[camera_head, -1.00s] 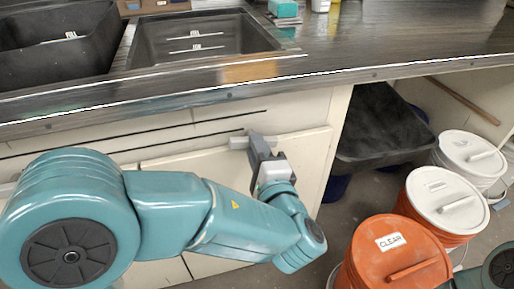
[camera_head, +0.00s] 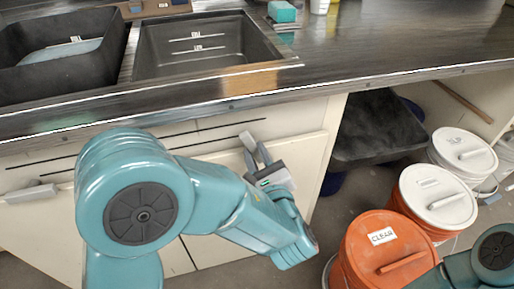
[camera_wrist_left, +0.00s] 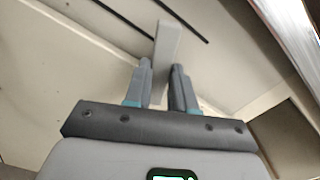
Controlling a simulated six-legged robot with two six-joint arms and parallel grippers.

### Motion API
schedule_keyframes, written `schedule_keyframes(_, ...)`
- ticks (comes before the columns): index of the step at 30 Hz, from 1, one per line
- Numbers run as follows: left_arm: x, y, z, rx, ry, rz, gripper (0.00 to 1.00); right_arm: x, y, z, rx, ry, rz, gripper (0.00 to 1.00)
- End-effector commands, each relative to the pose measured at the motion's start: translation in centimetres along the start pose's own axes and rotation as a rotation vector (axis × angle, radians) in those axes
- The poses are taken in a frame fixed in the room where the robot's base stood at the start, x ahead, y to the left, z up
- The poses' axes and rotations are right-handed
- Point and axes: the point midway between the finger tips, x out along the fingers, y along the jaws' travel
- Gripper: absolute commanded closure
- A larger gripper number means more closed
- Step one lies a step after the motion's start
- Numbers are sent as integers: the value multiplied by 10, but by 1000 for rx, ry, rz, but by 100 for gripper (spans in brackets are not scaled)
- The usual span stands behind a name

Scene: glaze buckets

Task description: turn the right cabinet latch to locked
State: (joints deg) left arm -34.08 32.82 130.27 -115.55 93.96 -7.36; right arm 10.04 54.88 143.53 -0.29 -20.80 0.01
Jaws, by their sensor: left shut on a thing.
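The right cabinet latch (camera_head: 247,140) is a grey bar on the cream cabinet front, below the counter edge. It stands steeply, its top end leaning slightly left in the head view. My left gripper (camera_head: 258,157) is at the latch with one finger on each side of it, shut on it. In the left wrist view, the latch bar (camera_wrist_left: 169,42) runs up between the fingertips of my left gripper (camera_wrist_left: 163,70). The latch's lower part is hidden by the fingers. My right gripper is not in view.
The left cabinet latch (camera_head: 30,192) lies nearly level. The dark counter (camera_head: 380,45) overhangs the cabinet, with a sink (camera_head: 205,50) and a black tub (camera_head: 60,70) above. An orange bucket (camera_head: 362,265) and white-lidded buckets (camera_head: 437,200) stand at right.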

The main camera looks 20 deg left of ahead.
Motion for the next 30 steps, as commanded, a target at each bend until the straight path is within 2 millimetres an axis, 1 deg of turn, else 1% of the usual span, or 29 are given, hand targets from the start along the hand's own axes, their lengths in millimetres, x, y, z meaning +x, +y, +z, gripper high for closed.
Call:
schedule_keyframes(1, 1, -2, 5, 40, -2, 0, 100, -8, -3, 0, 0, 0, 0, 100)
schedule_keyframes(3, 1, -2, 4, 102, -3, 0, 100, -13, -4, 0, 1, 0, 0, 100)
schedule_keyframes(9, 1, -2, 4, 253, -2, -1, 100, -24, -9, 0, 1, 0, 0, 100)
schedule_keyframes(15, 1, -2, 3, 362, -4, 0, 100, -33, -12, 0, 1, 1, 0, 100)
schedule_keyframes(22, 1, -1, 2, 430, -4, 0, 100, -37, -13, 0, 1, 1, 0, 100)
schedule_keyframes(30, 1, -1, 2, 450, -4, 1, 100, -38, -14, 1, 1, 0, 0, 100)
